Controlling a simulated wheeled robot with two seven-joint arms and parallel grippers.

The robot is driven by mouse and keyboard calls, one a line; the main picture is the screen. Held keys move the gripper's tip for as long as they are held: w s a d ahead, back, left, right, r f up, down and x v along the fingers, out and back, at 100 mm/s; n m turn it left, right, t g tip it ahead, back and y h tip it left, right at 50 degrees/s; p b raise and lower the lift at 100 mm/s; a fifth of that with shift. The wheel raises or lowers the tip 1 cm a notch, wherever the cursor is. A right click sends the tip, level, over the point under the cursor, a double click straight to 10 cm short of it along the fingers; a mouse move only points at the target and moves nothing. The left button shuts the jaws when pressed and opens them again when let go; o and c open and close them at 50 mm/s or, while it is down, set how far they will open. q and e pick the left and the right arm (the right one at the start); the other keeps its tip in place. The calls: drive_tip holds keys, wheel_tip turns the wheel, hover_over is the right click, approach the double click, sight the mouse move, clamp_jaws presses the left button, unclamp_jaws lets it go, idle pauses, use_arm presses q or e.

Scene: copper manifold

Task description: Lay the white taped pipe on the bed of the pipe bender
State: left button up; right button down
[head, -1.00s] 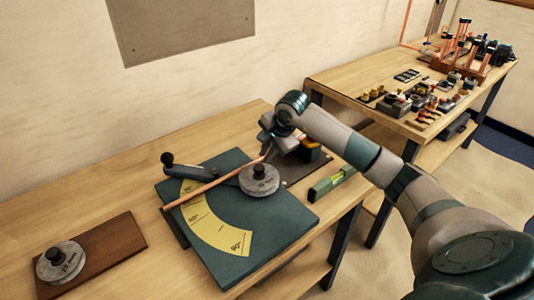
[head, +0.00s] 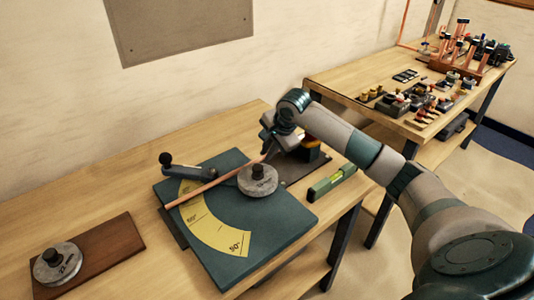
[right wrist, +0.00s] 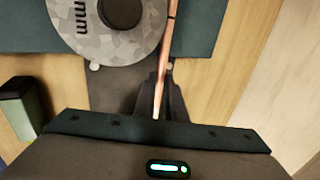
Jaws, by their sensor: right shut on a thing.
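A copper-coloured pipe (head: 205,188) lies across the pipe bender (head: 262,240), over its yellow angle scale and behind the round grey former (head: 258,180). My right gripper (head: 268,150) is shut on the pipe's right end, just behind the former. In the right wrist view the pipe (right wrist: 168,45) runs between the fingers (right wrist: 160,85) and passes close beside the former (right wrist: 105,25). It has a dark mark and a pale end near the fingers; white tape is not clear. I cannot tell whether the pipe touches the bed. My left gripper is not in view.
The bender's lever (head: 190,170) with a dark knob is behind the pipe. A green level (head: 332,183) lies right of the bender. Another former (head: 58,265) sits on a brown board at left. A second bench (head: 345,90) holds fittings. The bench between board and bender is clear.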

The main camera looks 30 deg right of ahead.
drive_tip(key=shift+d, duration=0.3)
idle(0.4)
drive_tip(key=c, duration=1.7)
unclamp_jaws()
drive_tip(key=shift+o, duration=0.4)
drive_tip(key=shift+o, duration=1.1)
drive_tip(key=shift+r, duration=0.1)
wheel_tip(320, 180, up, 7)
drive_tip(key=p, duration=0.2)
drive_tip(key=shift+p, duration=0.3)
